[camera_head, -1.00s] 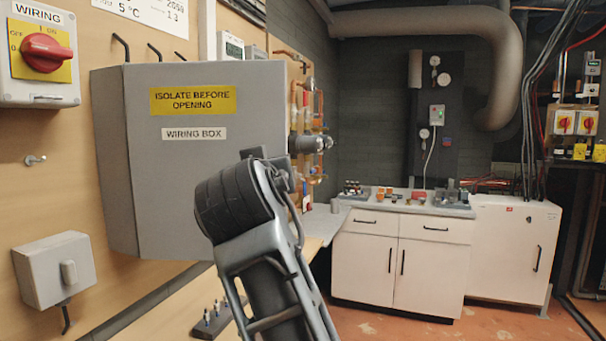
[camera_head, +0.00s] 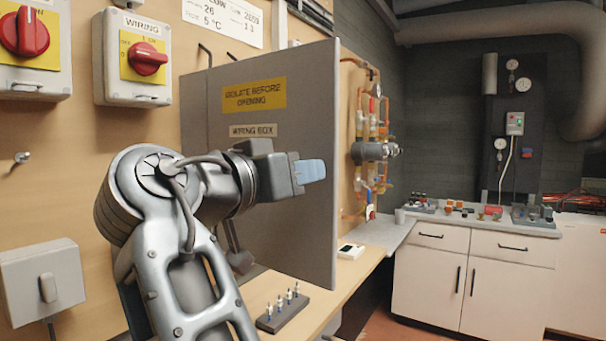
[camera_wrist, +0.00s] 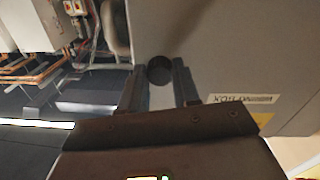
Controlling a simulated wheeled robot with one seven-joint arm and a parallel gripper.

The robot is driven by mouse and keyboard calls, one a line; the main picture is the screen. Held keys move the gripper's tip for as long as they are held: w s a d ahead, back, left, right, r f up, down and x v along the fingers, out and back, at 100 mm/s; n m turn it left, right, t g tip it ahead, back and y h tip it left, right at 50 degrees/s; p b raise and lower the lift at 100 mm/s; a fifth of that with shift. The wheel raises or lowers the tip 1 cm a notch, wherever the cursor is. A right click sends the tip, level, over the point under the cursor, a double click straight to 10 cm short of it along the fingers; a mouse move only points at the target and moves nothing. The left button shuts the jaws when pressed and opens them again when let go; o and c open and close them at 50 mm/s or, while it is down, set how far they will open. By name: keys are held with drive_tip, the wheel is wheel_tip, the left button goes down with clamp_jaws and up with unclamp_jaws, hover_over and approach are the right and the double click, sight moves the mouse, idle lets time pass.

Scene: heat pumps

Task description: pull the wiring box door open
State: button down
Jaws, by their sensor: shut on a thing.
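The grey wiring box door (camera_head: 300,225) has a yellow warning label and a white "WIRING BOX" label. In the head view it stands swung out from the wall, its right edge nearest me and its left side near the wall. The box interior is hidden behind it. My gripper (camera_head: 310,171) is in front of the door near its right edge, with its fingers pointing right. In the wrist view, my gripper (camera_wrist: 160,90) has its two fingers on either side of a dark round knob (camera_wrist: 159,69) against the grey door. The knob is hidden in the head view.
Red-knobbed isolators (camera_head: 145,60) and a grey switch box (camera_head: 45,283) are on the wooden wall at left. A dark block with small upright pieces (camera_head: 283,309) lies on the bench below the door. Piping (camera_head: 372,150) is right of the door; white cabinets (camera_head: 470,275) stand beyond.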

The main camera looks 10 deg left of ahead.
drive_tip(key=c, duration=0.8)
unclamp_jaws()
drive_tip(key=b+v, duration=0.1)
drive_tip(key=v, duration=0.6)
drive_tip(key=shift+s+b, duration=0.35)
drive_tip(key=shift+a, duration=0.15)
